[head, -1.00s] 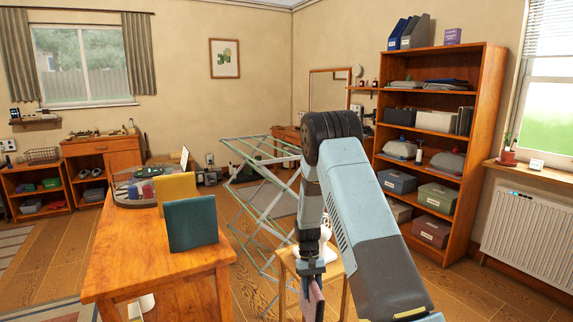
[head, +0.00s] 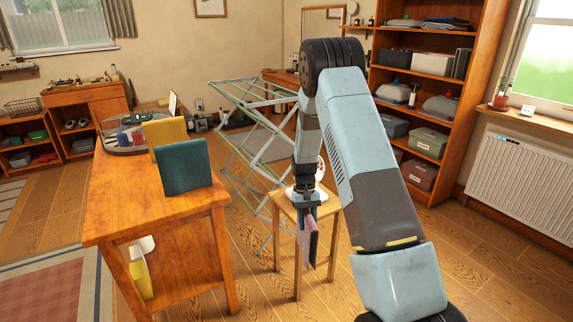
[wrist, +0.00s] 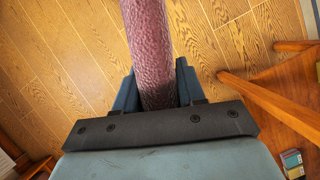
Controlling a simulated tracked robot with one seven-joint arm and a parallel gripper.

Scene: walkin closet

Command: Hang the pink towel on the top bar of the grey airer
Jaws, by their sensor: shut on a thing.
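The pink towel (head: 308,243) hangs down from my gripper (head: 306,203), in front of the small wooden stool in the head view. In the wrist view the towel (wrist: 148,40) runs as a thick textured strip between the two dark fingers of my gripper (wrist: 156,90), which are shut on it. The grey airer (head: 258,150) stands unfolded behind and to the left of my gripper. Its upper rails (head: 240,85) show, while my arm hides its right side. The towel appears apart from the airer.
A wooden table (head: 110,203) with a teal upright item (head: 186,167) and a yellow one (head: 165,132) stands left. The wooden stool (head: 328,208) stands between my gripper and the airer. A shelf unit (head: 466,105) and a radiator (head: 520,170) are right. Floor at lower right is clear.

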